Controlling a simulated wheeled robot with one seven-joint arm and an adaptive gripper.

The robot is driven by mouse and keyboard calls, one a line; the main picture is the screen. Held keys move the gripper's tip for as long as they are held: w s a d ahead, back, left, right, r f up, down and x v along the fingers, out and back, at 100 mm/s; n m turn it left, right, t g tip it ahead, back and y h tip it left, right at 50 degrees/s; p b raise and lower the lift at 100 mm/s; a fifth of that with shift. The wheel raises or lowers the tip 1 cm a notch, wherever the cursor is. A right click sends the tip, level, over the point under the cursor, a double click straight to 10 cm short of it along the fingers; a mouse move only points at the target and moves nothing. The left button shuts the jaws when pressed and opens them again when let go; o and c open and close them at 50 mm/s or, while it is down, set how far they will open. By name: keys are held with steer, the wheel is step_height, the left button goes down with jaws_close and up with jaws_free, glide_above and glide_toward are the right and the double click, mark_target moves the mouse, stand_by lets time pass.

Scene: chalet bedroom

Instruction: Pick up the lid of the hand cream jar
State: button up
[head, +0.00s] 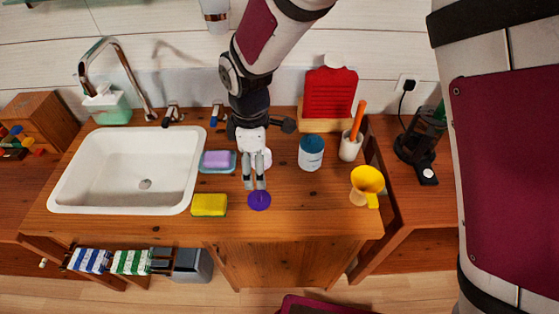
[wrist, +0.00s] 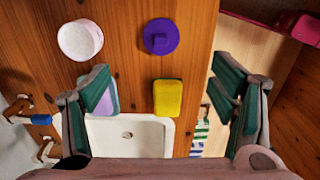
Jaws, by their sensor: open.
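The purple lid (head: 259,201) lies flat on the wooden counter near its front edge. In the head view the jar (head: 267,158) is mostly hidden behind my gripper. My gripper (head: 255,184) is open and empty and points down just behind the lid. In the wrist view its two fingers (wrist: 162,88) are spread wide, with nothing between the pads.
A yellow sponge (head: 209,205) and a purple soap on a blue dish (head: 219,168) lie left of my gripper, beside the white sink (head: 70,190).

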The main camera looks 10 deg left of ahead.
steer(key=p, duration=0.1)
glide_above(259, 195)
step_height(259, 195, down, 8)
steer(key=shift+w+d+f, duration=0.1)
steer(key=shift+f, duration=0.05)
steer(key=f+p, duration=0.1)
steer(key=f, duration=0.3)
steer(key=shift+s+f, duration=0.15)
steer(key=shift+s, duration=0.05)
steer(key=shift+w+f, duration=0.1)
steer(key=shift+f, duration=0.4)
steer(key=c, duration=0.9)
